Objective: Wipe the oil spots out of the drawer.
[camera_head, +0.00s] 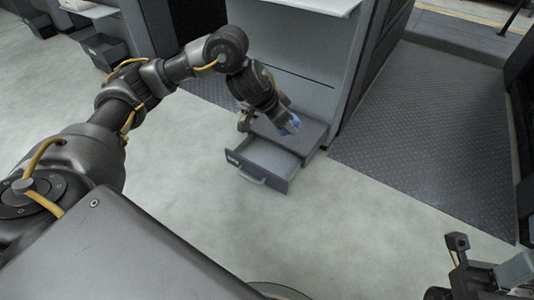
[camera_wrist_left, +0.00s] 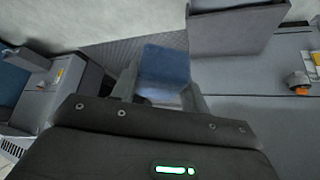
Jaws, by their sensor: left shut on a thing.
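My left gripper (camera_head: 284,121) is shut on a blue cloth or pad (camera_head: 291,126), just above the grey cabinet top behind the open drawer. In the left wrist view the blue pad (camera_wrist_left: 165,66) sits between the two grey fingers, and its far face is hidden. The drawer (camera_head: 262,161) is low, grey and pulled out, with a bar handle on its front. Its inside looks pale, and I cannot make out oil spots in it. Part of my right arm's end (camera_head: 482,275) shows at the bottom right; its jaws are unclear.
A tall grey machine panel (camera_head: 290,60) stands behind the drawer. A dark ribbed floor plate (camera_head: 430,130) lies to its right. Pale open floor (camera_head: 340,225) is clear in front. In the left wrist view a small orange-and-grey item (camera_wrist_left: 299,83) lies at the right.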

